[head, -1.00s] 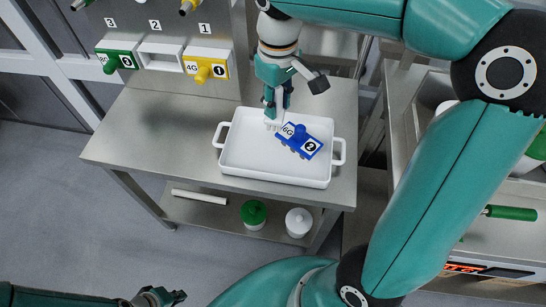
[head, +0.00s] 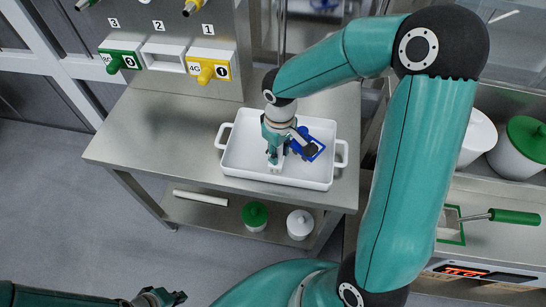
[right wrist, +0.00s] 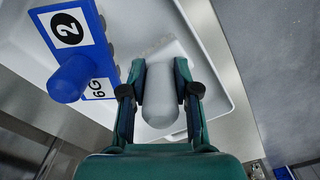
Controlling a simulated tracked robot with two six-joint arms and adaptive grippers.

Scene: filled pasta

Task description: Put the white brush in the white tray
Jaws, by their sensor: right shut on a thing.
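The white brush (right wrist: 160,100) is between the fingers of my right gripper (right wrist: 160,92), which is shut on its rounded handle. In the right wrist view its pale bristle end points away over the white tray. The white tray (head: 234,156) stands on the steel table. I cannot tell whether the brush touches the tray floor. My left gripper (head: 160,298) is at the bottom edge, far from the tray; its jaw opening is unclear.
A blue block marked 2 and 6G (head: 317,152) lies in the tray, right of my right gripper; it also shows in the right wrist view (right wrist: 70,75). The steel table (head: 150,130) is clear left of the tray. A green block (head: 121,61) and a yellow block (head: 209,71) sit behind.

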